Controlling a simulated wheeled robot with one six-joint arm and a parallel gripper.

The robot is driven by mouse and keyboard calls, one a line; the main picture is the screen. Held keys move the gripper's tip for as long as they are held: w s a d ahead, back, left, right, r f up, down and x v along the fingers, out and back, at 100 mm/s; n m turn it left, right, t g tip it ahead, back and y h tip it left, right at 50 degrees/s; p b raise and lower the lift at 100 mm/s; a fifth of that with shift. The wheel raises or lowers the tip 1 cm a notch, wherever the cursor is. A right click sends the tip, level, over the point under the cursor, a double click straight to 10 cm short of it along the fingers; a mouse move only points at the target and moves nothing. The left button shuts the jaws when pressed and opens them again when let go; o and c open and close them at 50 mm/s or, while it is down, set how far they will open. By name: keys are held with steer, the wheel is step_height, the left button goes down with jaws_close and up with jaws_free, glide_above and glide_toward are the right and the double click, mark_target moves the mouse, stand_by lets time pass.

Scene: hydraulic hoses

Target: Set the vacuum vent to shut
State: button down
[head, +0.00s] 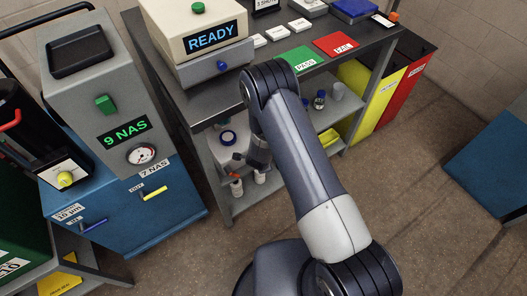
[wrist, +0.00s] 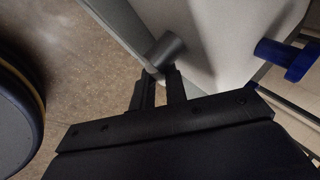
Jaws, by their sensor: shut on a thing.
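In the wrist view my gripper (wrist: 160,85) has its two dark fingers close together at the end of a short grey cylindrical piece (wrist: 167,48). It is shut on this piece, which stands out from a pale panel (wrist: 215,40). A blue knob (wrist: 290,58) sticks out on the right, apart from my fingers. No label shows there, so I cannot tell for sure that the grey piece is the vacuum vent. In the head view my arm bends down in front of the bench, and the fingertips are too small and hidden to make out.
The bench (head: 185,95) carries a READY unit (head: 210,38) with a blue knob, and green and red mats. Small bottles stand on its shelves. A blue cabinet (head: 165,215) with a gauge stands left. Yellow and red bins (head: 408,85) stand right. Floor at the lower right is clear.

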steer(key=shift+a+n+t+h+b, duration=0.25)
steer(key=shift+t+h+b, duration=0.2)
steer(key=shift+t+h, duration=0.35)
steer(key=shift+d+r+n+t+h+b, duration=0.1)
steer(key=shift+r+n+t+h+b, duration=0.15)
steer(key=shift+h+b, duration=0.3)
steer(key=shift+r+n+t+h+b, duration=0.1)
steer(key=shift+t+h+b, duration=0.25)
steer(key=shift+h+b, duration=0.15)
steer(key=shift+r, duration=0.1)
steer(key=c, duration=1.7)
jaws_free()
steer(key=shift+s, duration=0.1)
steer(key=v, duration=1)
steer(key=shift+s+r, duration=0.2)
steer(key=shift+s, duration=0.15)
steer(key=shift+w, duration=0.1)
